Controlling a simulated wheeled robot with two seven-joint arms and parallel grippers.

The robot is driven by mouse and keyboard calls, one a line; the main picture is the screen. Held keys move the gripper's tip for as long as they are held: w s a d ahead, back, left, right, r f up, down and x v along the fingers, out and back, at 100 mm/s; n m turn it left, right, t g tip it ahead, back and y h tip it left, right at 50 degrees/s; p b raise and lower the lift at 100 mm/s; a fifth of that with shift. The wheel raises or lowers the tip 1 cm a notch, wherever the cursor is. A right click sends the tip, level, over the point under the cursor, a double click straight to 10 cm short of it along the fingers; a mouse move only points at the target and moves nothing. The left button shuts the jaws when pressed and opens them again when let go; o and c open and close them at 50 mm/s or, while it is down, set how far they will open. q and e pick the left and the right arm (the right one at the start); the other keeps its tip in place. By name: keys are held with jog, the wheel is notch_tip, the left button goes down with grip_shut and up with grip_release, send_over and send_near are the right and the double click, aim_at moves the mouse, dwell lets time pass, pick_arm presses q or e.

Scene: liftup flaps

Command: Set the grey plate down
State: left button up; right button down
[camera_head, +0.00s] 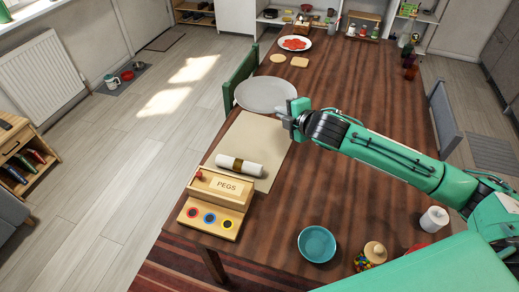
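The grey plate (263,94) is round and lies roughly level at the left edge of the wooden table, beyond the beige placemat. My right gripper (290,116) reaches in from the right and meets the plate's near right rim. Its fingers appear shut on that rim, though the fingertips are small and partly hidden. I cannot tell whether the plate touches the table or is held just above it. My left gripper is not in view.
The beige placemat (257,140) has a rolled white napkin (239,166) on it. A wooden PEGS box (222,190), a teal bowl (317,244) and a candy jar (374,254) stand nearer. A green chair (241,77) is left of the plate. Mid-table is clear beyond my arm.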

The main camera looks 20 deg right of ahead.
send_over(278, 162)
notch_tip(278, 162, down, 15)
jog(key=shift+w+r, duration=0.1)
jog(key=shift+d+f, duration=0.1)
jog(key=shift+f, duration=0.4)
notch_tip(278, 162, down, 4)
jog(key=shift+r, duration=0.25)
jog(key=shift+f, duration=0.1)
jog(key=c, duration=2.1)
grip_release()
jog(key=shift+f, duration=0.1)
jog(key=shift+o, duration=0.9)
jog(key=shift+s+d, duration=0.1)
jog(key=shift+s, duration=0.3)
jog(key=b+v, duration=0.1)
jog(key=v, duration=0.9)
jog(key=shift+w, duration=0.1)
jog(key=shift+s+d+r, duration=0.15)
jog(key=shift+s+r, duration=0.3)
jog(key=shift+s, duration=0.05)
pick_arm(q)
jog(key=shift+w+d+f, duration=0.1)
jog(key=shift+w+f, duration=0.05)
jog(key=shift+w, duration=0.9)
pick_arm(e)
jog(key=shift+s+r, duration=0.1)
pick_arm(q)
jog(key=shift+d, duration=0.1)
